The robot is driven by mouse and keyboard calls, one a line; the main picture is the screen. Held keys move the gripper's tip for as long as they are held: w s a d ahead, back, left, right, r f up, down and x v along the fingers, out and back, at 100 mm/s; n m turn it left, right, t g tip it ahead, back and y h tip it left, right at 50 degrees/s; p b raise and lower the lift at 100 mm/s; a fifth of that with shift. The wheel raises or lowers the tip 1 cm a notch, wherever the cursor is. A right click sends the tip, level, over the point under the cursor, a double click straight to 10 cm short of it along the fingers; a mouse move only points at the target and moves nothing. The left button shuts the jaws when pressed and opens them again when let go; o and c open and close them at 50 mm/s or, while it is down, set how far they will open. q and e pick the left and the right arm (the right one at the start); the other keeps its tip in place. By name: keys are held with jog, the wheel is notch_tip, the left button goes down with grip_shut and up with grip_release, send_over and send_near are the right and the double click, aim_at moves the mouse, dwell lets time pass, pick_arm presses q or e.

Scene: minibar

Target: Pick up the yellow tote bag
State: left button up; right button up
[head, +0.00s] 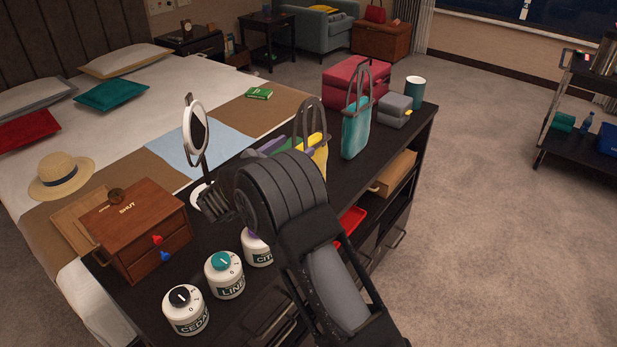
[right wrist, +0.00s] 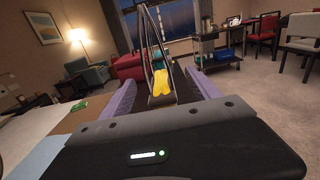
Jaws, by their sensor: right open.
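The yellow tote bag (head: 320,157) stands on the dark cabinet top, with tall dark handles arching above it. My arm hides its lower part in the head view. In the right wrist view the bag (right wrist: 161,84) shows ahead, between the two purple fingers. My right gripper (right wrist: 164,80) is open and empty, pointing towards the bag. In the head view my right wrist covers most of the gripper; purple finger parts show left of the bag. I cannot tell how far the fingertips are from it. My left gripper is not in view.
A teal tote bag (head: 355,130) stands just beyond, near a red case (head: 352,83), a grey case (head: 394,110) and a teal cup (head: 415,92). A round mirror (head: 196,128), a wooden box (head: 135,225) and white canisters (head: 224,275) stand on the near side.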

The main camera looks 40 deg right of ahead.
notch_tip(320, 180, down, 7)
jog(key=b, duration=0.6)
jog(key=shift+w+f, duration=0.15)
jog(key=shift+f, duration=0.05)
jog(key=shift+d, duration=0.15)
jog(key=shift+x, duration=1.15)
jog(key=shift+w, duration=0.1)
